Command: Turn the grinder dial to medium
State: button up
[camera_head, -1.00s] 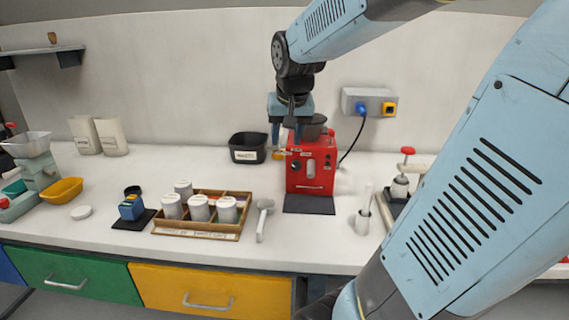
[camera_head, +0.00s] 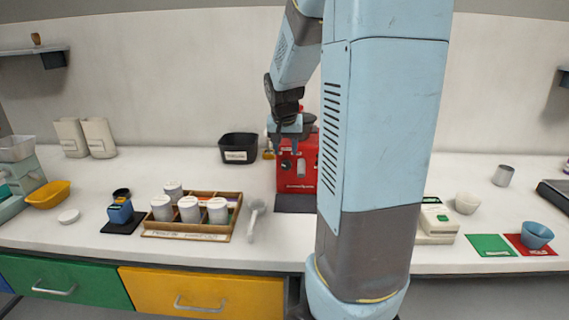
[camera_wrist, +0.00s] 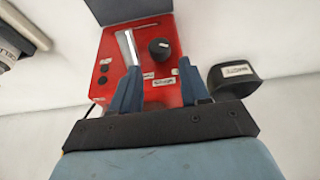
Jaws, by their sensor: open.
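The red grinder (camera_head: 297,175) stands at the back of the bench, its right side hidden behind my arm in the head view. In the wrist view its red face (camera_wrist: 178,25) carries a round black dial (camera_wrist: 160,48) with small white labels around it, too blurred to read with certainty. A silver spout-like part (camera_wrist: 127,48) is beside the dial. My gripper (camera_wrist: 160,82) is open and empty, its two blue fingers spread either side below the dial in the picture, apart from it. In the head view my gripper (camera_head: 287,140) is at the upper front of the grinder.
A black labelled bin (camera_head: 238,148) stands left of the grinder and also shows in the wrist view (camera_wrist: 233,79). A wooden tray (camera_head: 236,205) with several white canisters and a light scoop (camera_head: 255,215) are in front. The bench between tray and bin is clear.

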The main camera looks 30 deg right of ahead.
aim_at(285, 162)
jog(key=x, duration=0.7)
jog(key=shift+w+d+f, duration=0.1)
jog(key=shift+f, duration=0.05)
jog(key=c, duration=0.7)
